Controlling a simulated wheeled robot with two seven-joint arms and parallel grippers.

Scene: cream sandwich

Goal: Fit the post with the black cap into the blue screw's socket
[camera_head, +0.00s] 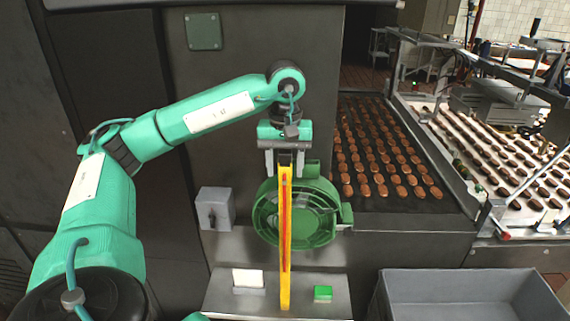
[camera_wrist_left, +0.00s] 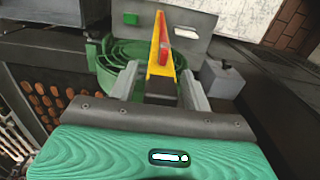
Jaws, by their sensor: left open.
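A long yellow post (camera_head: 285,240) with a red strip along it stands upright in front of the green round fan-like housing (camera_head: 328,215). It also shows in the left wrist view (camera_wrist_left: 152,68), with a black cap (camera_wrist_left: 160,88) at its near end. My left gripper (camera_head: 285,160) is above the post's top end. Its two fingers (camera_wrist_left: 165,88) are open, one on each side of the black cap; I cannot tell whether they touch it. I cannot make out a blue screw or its socket in either view. My right gripper is not in view.
A grey switch box (camera_head: 215,208) is left of the housing. A sloped metal panel (camera_head: 220,295) below carries a white block (camera_head: 248,278) and a green button (camera_head: 323,292). A grey crate (camera_head: 470,276) stands at lower right. Conveyors with brown biscuits (camera_head: 385,160) lie behind.

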